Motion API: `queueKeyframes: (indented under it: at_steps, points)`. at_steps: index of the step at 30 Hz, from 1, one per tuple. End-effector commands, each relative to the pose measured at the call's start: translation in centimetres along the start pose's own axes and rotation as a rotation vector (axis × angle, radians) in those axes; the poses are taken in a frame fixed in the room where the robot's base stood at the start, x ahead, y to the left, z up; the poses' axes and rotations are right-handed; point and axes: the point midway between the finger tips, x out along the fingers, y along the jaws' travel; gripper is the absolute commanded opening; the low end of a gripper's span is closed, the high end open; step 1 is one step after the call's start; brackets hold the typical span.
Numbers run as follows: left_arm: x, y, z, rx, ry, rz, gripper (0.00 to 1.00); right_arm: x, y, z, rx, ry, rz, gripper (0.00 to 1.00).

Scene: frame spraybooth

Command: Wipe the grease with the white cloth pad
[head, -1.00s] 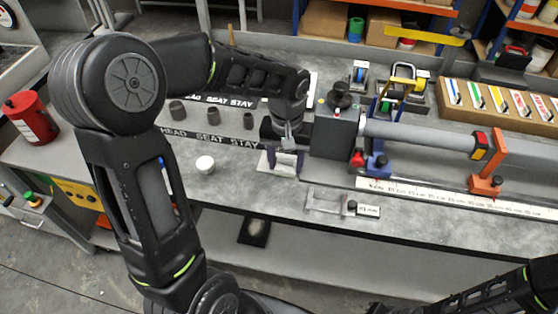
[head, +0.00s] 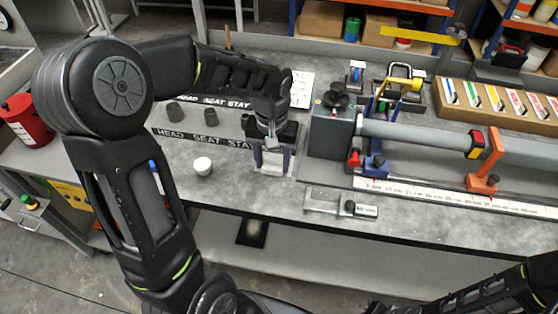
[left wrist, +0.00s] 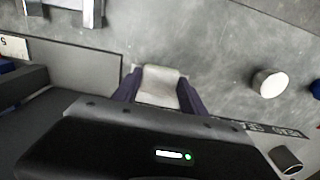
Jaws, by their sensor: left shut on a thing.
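My left gripper (head: 273,158) points down just left of the grey block of the long pipe fixture, low over the bench. It is shut on the white cloth pad (head: 272,170), which shows between its two dark purple fingers. The left wrist view also shows the pad (left wrist: 160,84) between the fingers, at or just above the grey bench top; I cannot tell whether it touches. I cannot make out a distinct grease patch; the pad and gripper hide part of the bench. My right arm shows at the lower right, but its gripper is out of view.
The pipe fixture (head: 420,135) stands to the right, with a ruler strip (head: 450,195) in front. A small metal gauge (head: 325,202) lies near the front edge. Bare bench (head: 235,190) lies between cup and gripper.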

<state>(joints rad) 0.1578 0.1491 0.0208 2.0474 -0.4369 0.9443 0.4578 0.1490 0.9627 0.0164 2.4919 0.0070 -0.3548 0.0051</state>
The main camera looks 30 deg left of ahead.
Motion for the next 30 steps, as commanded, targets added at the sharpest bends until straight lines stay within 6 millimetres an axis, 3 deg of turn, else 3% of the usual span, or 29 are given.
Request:
queueKeyframes:
  at_steps: [11, 24, 30]
  points:
    - [0.0, -0.1, 0.0, 0.000, 0.001, 0.001, 0.17, 0.0, 0.0, 0.0, 0.000, 0.000, 0.000, 0.00]
    - [0.3, -2.8, 0.0, -0.002, -0.001, 0.000, 0.17, 0.1, 0.0, 0.0, 0.000, 0.000, 0.000, 0.00]
    - [0.4, -3.1, 0.1, -0.001, -0.002, -0.001, 0.17, 0.1, 0.0, 0.0, 0.000, 0.000, 0.000, 0.00]
